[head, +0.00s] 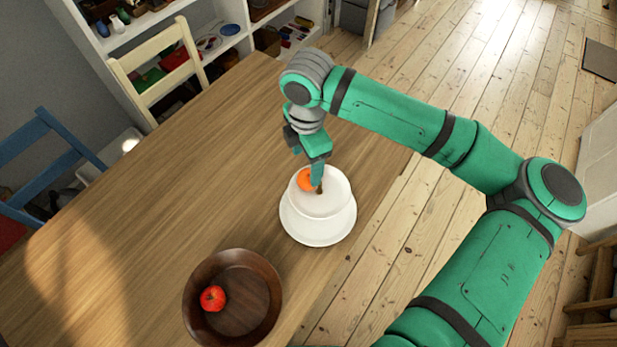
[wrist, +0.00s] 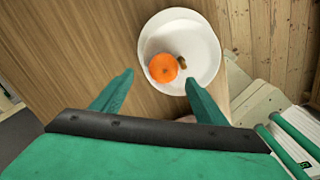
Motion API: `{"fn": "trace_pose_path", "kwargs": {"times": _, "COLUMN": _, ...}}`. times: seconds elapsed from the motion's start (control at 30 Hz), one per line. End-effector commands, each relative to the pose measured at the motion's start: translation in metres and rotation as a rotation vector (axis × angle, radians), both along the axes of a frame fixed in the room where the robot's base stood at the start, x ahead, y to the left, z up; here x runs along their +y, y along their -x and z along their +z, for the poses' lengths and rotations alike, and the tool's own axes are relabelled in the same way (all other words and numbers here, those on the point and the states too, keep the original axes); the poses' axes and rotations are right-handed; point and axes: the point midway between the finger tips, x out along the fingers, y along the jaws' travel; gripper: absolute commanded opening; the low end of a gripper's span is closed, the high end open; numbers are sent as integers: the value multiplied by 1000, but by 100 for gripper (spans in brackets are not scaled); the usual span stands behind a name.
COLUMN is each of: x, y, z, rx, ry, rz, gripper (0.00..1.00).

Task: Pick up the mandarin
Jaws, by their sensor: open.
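The mandarin (head: 306,180) is a small orange fruit in a white bowl (head: 335,199), which stands on a white plate (head: 317,236) near the table's right edge. In the wrist view the mandarin (wrist: 163,67) lies in the bowl beside a small brown piece (wrist: 182,62). My gripper (head: 317,177) is over the bowl, with a finger covering part of the mandarin in the head view. In the wrist view my gripper (wrist: 158,85) has its two green fingers wide apart, with nothing between them. The mandarin lies beyond the fingertips, nearer the right one.
A dark wooden bowl (head: 262,285) with a red apple (head: 213,298) stands on the wooden table (head: 130,220) toward the front. A cream chair (head: 150,55) and a blue chair (head: 45,150) stand along the far left side. The table's middle is clear.

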Motion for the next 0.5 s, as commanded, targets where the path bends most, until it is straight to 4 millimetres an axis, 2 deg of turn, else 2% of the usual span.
{"fn": "trace_pose_path", "kwargs": {"times": 0.23, "x": -1, "y": 1, "z": -16, "rx": 0, "ry": -1, "rz": 0, "gripper": 67}}
{"fn": "trace_pose_path", "kwargs": {"times": 0.5, "x": -3, "y": 5, "z": -52, "rx": 0, "ry": -1, "rz": 1, "gripper": 67}}
